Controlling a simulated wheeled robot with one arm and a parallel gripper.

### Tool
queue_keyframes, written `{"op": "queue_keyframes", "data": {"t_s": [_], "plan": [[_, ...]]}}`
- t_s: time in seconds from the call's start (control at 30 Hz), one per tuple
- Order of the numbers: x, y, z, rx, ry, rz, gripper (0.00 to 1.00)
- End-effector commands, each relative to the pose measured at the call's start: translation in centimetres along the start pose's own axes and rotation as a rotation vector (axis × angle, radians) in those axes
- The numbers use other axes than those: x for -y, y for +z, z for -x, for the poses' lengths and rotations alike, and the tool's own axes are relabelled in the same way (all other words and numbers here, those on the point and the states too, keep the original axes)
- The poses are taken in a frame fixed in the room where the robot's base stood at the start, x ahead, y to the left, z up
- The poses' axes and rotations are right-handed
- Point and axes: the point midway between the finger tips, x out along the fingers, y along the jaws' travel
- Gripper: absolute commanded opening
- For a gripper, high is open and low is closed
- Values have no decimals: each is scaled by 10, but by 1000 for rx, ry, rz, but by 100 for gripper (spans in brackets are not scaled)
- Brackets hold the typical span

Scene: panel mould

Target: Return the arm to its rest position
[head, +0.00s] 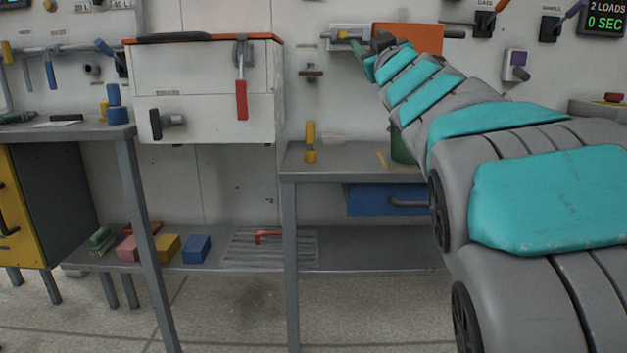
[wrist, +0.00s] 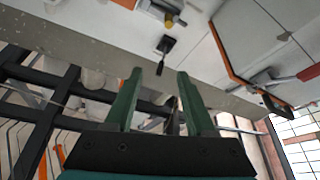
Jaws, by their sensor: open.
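My arm (head: 555,195), grey with teal panels, enters from the right in the head view and stretches up and away toward the wall. My gripper (head: 372,58) is at its far end, small and partly blended with the wall fittings behind it. In the wrist view my gripper (wrist: 159,72) shows two green fingers standing apart with nothing between them. The exact gap between the fingers and the wall is hard to tell.
A white cabinet (head: 200,75) with a red-handled lever (head: 241,95) hangs left of the gripper. Below stands a grey bench (head: 345,160) with a yellow-topped item (head: 310,140) and a green container (head: 402,147). An orange panel (head: 408,37) is close behind the gripper. Floor in front is clear.

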Motion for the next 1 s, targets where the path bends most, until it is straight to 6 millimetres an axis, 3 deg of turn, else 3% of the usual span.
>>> {"op": "queue_keyframes", "data": {"t_s": [0.37, 0.63, 0.77, 0.9, 1.0], "plan": [[-27, 56, 28, 227, 87, -50, 55], [-40, 123, 82, 510, 152, -109, 55], [-36, 170, 133, 727, 169, -155, 55], [-16, 217, 215, 1010, 157, -209, 55], [6, 241, 277, 1208, 123, -246, 55]]}}
